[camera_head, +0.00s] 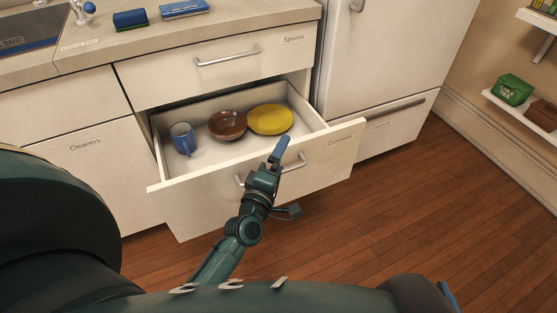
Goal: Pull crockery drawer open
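The crockery drawer (205,204) is pulled out from the counter, its inside showing. Its front carries a metal handle (302,163) and a faint label at the right. In it are a blue mug (182,139), a brown bowl (228,124) and a yellow plate (270,119). My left gripper (279,150) is in front of the drawer front, across the handle's middle, which it hides. A blue fingertip points up near the drawer's top edge. Whether the fingers close on the handle is unclear. A blue tip at the lower right edge may belong to my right gripper.
The spoons drawer (165,71) above is shut. The cleaners cupboard (85,165) is at the left, a white fridge (385,50) at the right. Wooden floor (440,200) is clear at the right. Wall shelves (510,112) hold a few boxes.

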